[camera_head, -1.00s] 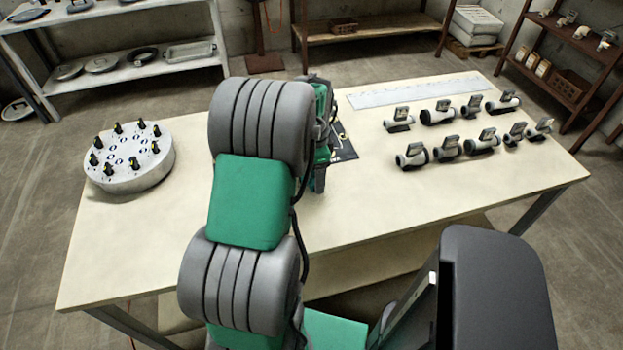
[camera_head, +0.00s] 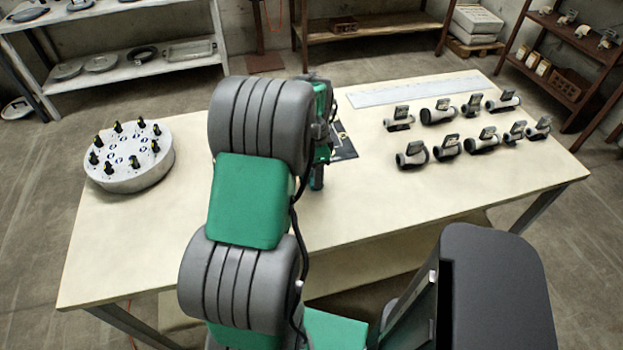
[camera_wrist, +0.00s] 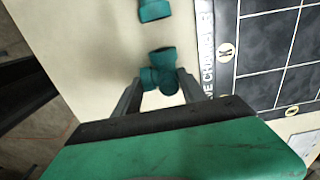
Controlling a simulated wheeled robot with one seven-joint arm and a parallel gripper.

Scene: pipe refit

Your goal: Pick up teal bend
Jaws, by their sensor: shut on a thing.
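The teal bend (camera_wrist: 162,58) is in the wrist view, between the two fingers of my gripper (camera_wrist: 160,88). The gripper is shut on it, with a finger on each side. A second teal piece (camera_wrist: 154,10) lies apart from it at the top edge of the wrist view and is partly cut off. In the head view my own arm hides the bend and the fingertips. I cannot tell whether the bend is clear of the table.
A dark gridded mat (camera_wrist: 270,50) lies right of the bend; its edge shows in the head view (camera_head: 342,147). A round grey stand with black-and-yellow fittings (camera_head: 130,178) is at the table's left. Several grey valve-like parts (camera_head: 411,154) stand at the right. The table front (camera_head: 400,205) is clear.

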